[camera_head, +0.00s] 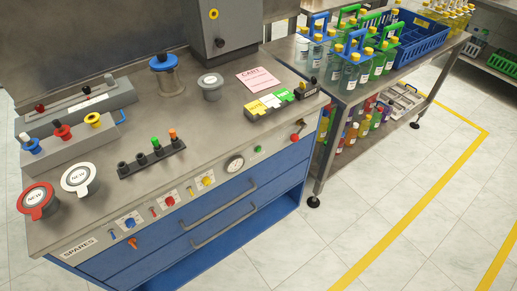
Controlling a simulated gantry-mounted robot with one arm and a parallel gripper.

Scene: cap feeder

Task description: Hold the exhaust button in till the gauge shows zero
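A round white-faced gauge (235,164) with a dark rim sits on the front panel of the steel workbench. Its needle and figures are too small to read. A small green button (257,149) is just right of the gauge on the same panel. No label shows that tells whether it is the exhaust button. A red-ended control (297,137) is farther right, near the bench corner. My gripper is not in view, and nothing is seen touching the gauge or the button.
The workbench top (225,130) holds two "NEW" discs, a dark peg rack (152,160) and a spool (164,74). Blue drawers with long handles (225,205) lie below the panel. A bottle-laden table (350,95) stands right. Tiled floor in front is clear.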

